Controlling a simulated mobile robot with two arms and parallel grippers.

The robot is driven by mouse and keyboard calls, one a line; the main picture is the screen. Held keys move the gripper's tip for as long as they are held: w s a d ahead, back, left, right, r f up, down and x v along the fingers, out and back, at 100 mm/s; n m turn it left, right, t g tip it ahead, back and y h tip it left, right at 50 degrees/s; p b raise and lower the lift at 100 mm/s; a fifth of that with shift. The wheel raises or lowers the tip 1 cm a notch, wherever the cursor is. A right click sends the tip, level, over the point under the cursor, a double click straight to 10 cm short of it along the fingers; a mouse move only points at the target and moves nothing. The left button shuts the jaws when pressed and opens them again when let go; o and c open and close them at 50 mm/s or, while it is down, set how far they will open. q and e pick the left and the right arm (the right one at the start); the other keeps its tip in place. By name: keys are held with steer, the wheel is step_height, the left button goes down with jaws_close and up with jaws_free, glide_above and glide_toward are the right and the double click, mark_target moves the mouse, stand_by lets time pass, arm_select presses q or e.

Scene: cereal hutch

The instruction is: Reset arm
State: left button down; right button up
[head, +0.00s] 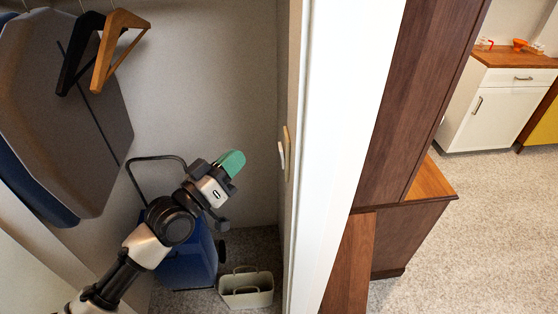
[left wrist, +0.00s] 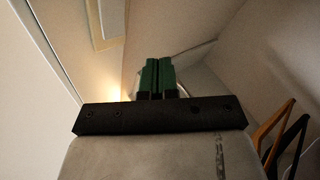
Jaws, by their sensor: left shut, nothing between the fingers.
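My left arm comes in from the lower left of the head view and reaches into a closet. My left gripper (head: 232,163) has green fingers and is raised in front of the closet's back wall. In the left wrist view its two green fingers (left wrist: 157,74) are side by side, shut, with nothing seen between them. My right gripper is not in view.
Two hangers, one black (head: 82,50) and one wooden (head: 118,45), hang beside a grey padded board (head: 75,100). A blue wheeled item (head: 185,262) and a beige caddy (head: 247,290) stand on the closet floor. A white door frame (head: 345,130) bounds the closet; open carpet lies right.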

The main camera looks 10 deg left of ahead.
arm_select(q)
steer(key=w+a+f+n+g+y+b, duration=0.1)
steer(key=a+f+y, duration=0.2)
steer(key=f, duration=0.9)
steer(key=w+a+f+n+g+y+b, duration=0.1)
steer(key=a+f+g+y, duration=0.15)
steer(key=f, duration=0.95)
steer(key=s+a+f+g+y+b, duration=0.1)
steer(key=s+f, duration=0.2)
steer(key=f, duration=0.6)
steer(key=s+a+f+g+y+b, duration=0.1)
steer(key=s+a+f+g+y, duration=0.15)
steer(key=f, duration=0.65)
steer(key=s+f+m+g+y+b, duration=0.15)
steer(key=s+f+g, duration=0.25)
steer(key=s+f, duration=1.45)
steer(key=s+d+f+g+b, duration=0.1)
steer(key=s+f, duration=0.3)
steer(key=s, duration=0.6)
steer(key=s+d+f+m+g+b, duration=0.1)
steer(key=s+f+g, duration=0.3)
steer(key=s, duration=0.6)
steer(key=shift+s+d+f, duration=0.2)
steer(key=shift+s+f, duration=0.2)
steer(key=shift+f, duration=0.4)
